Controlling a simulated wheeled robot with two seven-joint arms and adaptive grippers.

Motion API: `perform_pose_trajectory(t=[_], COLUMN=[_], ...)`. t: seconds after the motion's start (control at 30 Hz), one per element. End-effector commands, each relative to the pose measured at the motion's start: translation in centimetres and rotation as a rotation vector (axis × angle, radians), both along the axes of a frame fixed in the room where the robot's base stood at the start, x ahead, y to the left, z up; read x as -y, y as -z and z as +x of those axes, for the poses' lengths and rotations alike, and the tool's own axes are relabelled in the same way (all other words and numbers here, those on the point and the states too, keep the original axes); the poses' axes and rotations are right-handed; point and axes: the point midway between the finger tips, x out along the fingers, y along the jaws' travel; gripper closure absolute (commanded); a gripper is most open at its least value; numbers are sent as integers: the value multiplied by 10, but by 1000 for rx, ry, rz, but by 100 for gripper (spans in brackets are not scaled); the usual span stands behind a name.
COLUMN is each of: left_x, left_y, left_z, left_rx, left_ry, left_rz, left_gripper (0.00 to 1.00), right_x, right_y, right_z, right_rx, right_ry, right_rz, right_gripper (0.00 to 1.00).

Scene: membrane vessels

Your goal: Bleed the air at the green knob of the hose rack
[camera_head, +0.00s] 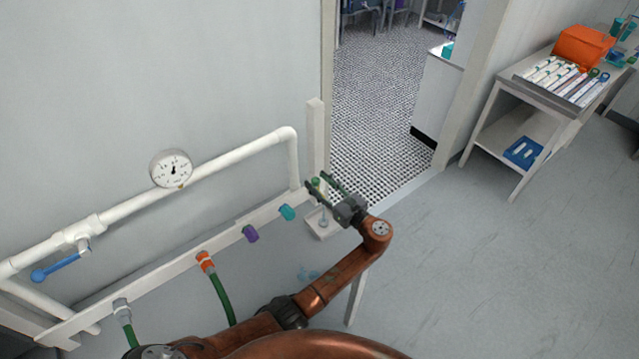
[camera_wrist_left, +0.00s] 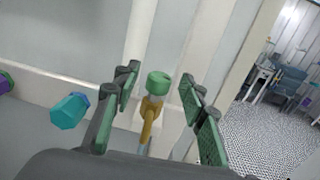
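The green knob (camera_head: 316,183) sits at the right end of the white hose rack rail (camera_head: 170,264). In the left wrist view the green knob (camera_wrist_left: 159,82) tops a brass stem and stands between my open fingers, apart from both. My left gripper (camera_head: 320,184) is open around the knob's place at the rack's end; it also shows in the left wrist view (camera_wrist_left: 158,100). A small white tray (camera_head: 322,226) is below the knob, partly hidden by my gripper. My right gripper is not in view.
Along the rail are a teal cap (camera_head: 287,212), a purple cap (camera_head: 250,233) and an orange coupling (camera_head: 205,261) with a green hose. A white pipe carries a gauge (camera_head: 171,169) and a blue-handled valve (camera_head: 57,267). A doorway post stands close behind the knob. Floor to the right is clear.

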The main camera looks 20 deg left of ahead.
Motion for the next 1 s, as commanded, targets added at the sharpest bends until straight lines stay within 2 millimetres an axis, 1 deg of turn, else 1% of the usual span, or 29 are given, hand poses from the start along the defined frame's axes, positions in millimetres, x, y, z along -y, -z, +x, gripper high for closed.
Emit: perform_pose_trajectory(t=[0.07,0.17,0.4,0.6,0.73,1.0], left_x=[0,6,38,58,62,63], left_y=[0,1,1,1,0,0], left_z=[0,-4,-25,-39,-42,-42], left_rx=[0,-1,-1,-1,-1,0], left_ry=[0,1,2,1,0,0], left_rz=[0,-1,-2,-1,1,0], left_gripper=[61,61,61,61,61,61], right_x=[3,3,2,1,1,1], right_y=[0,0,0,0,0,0], right_z=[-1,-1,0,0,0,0], right_rx=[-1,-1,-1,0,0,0], right_ry=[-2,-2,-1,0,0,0], right_rz=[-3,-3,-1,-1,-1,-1], right_gripper=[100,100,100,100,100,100])
